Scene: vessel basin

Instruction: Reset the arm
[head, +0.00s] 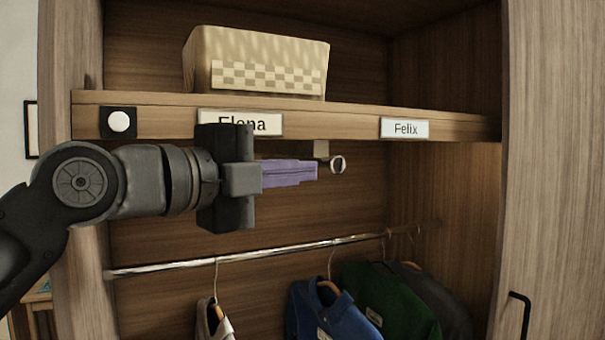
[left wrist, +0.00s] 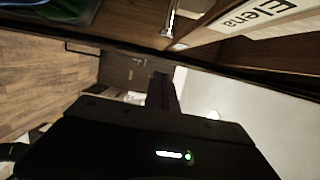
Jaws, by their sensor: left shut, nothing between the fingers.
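My left arm comes in from the left in the head view. My left gripper (head: 312,171) has purple fingers closed together, with nothing between them. It points right, just below the shelf edge and above the clothes rail. In the left wrist view the dark gripper (left wrist: 161,90) fills the lower middle, and its fingers are too dark to tell apart. My right gripper is in neither view.
A wooden shelf (head: 350,121) bears a woven basket (head: 262,55) and a Felix label (head: 405,128). A small ring (head: 338,164) is close to the fingertips. Below, a metal rail (head: 300,250) carries several garments, including a blue one (head: 335,315).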

